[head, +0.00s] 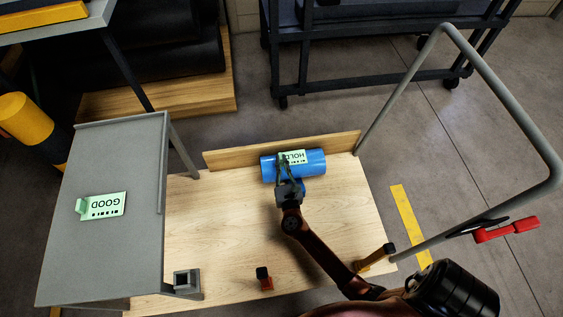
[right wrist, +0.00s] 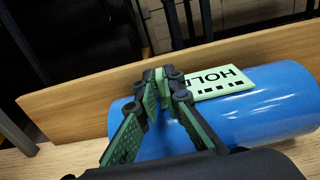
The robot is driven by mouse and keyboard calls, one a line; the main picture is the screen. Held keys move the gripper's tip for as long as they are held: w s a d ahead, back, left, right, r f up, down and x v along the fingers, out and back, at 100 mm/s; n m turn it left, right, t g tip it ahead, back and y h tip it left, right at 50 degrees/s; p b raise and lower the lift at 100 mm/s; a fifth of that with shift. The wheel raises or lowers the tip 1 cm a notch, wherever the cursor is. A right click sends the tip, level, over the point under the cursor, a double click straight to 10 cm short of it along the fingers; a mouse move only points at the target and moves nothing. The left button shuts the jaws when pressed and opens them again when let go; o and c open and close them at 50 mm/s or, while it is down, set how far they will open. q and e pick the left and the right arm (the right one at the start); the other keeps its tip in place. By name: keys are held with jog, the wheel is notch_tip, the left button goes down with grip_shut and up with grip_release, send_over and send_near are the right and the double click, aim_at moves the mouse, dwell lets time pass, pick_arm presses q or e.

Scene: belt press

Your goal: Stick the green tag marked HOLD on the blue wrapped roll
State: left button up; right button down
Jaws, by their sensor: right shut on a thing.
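The blue wrapped roll (head: 312,163) lies on its side on the wooden deck, against the low wooden board at the back. The green tag marked HOLD (head: 296,157) is at the top of the roll, print facing up. In the right wrist view the tag (right wrist: 235,82) lies along the roll (right wrist: 270,112); I cannot tell whether it is stuck. My right gripper (head: 285,163) is shut on the tag's left end, and its fingertips (right wrist: 165,78) are over the roll. My left gripper is not in view.
A grey side table (head: 110,245) at the left holds a green tag marked GOOD (head: 104,206). The wooden deck (head: 215,240) is mostly bare. A grey tube rail (head: 500,95) with a red lever (head: 506,230) stands at the right. A dark cart (head: 375,88) stands behind.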

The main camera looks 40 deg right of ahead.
jog(key=shift+f, duration=0.2)
jog(key=c, duration=2)
grip_release()
jog(key=shift+r, duration=0.1)
jog(key=shift+s, duration=0.1)
jog(key=v, duration=1.1)
jog(key=shift+s+a, duration=0.25)
jog(key=shift+s, duration=0.1)
jog(key=shift+s, duration=0.1)
jog(key=shift+p+v, duration=0.7)
jog(key=shift+v, duration=2.65)
jog(key=shift+a, duration=0.1)
